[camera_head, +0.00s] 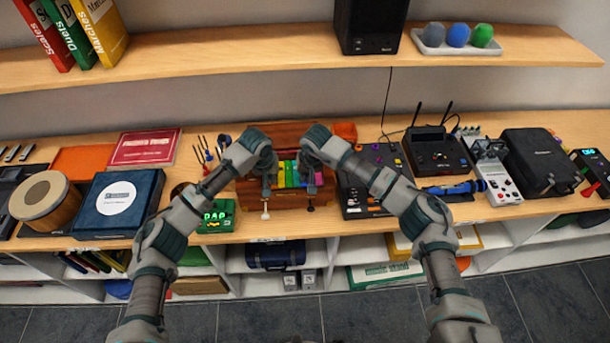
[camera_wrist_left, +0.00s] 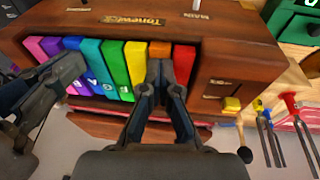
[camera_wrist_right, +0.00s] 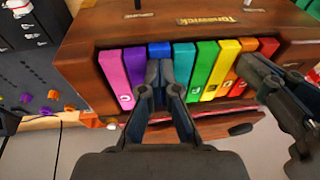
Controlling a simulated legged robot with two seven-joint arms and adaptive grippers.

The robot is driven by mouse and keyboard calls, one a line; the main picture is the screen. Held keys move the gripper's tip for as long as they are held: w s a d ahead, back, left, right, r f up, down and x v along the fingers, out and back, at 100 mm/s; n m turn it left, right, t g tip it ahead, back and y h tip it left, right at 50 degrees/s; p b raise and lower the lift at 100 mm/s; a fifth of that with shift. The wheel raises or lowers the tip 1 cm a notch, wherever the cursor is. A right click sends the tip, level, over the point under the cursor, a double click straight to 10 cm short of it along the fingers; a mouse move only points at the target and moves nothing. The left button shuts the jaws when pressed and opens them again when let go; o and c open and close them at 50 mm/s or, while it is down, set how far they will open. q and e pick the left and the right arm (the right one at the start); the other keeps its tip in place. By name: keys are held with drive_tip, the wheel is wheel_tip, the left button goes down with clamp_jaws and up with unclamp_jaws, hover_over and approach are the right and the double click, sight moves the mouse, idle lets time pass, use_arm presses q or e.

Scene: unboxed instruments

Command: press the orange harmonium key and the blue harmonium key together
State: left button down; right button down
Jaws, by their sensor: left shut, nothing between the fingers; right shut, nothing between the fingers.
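The wooden harmonium (camera_head: 282,222) sits on the bench, with a row of coloured keys. In the left wrist view the orange key (camera_wrist_left: 160,49) lies between the yellow and red keys, and my left gripper (camera_wrist_left: 166,66) is shut with its tips over it. In the right wrist view the blue key (camera_wrist_right: 160,50) lies between the purple and teal keys, and my right gripper (camera_wrist_right: 160,66) is shut with its tips over it. Both grippers are empty. The fingers partly hide both keys; I cannot tell whether the tips touch them or whether either key is down.
A green device with a lit display (camera_head: 218,216) stands left of the harmonium. A dark panel with knobs (camera_head: 357,203) stands close on its right. A shelf (camera_head: 230,62) runs above the back of the bench.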

use_arm(q)
drive_tip(key=shift+r, duration=0.5)
use_arm(e)
drive_tip(key=shift+w+a+v, duration=0.1)
drive_tip(key=shift+w+v, duration=0.05)
drive_tip(key=shift+v, duration=0.7)
drive_tip(key=shift+w+a+v, duration=0.1)
drive_tip(key=shift+w+v, duration=0.1)
drive_tip(key=shift+v, duration=0.6)
drive_tip(key=shift+w+a+v, duration=0.1)
drive_tip(key=shift+w+v, duration=0.05)
drive_tip(key=shift+v, duration=0.7)
drive_tip(key=shift+r, duration=0.1)
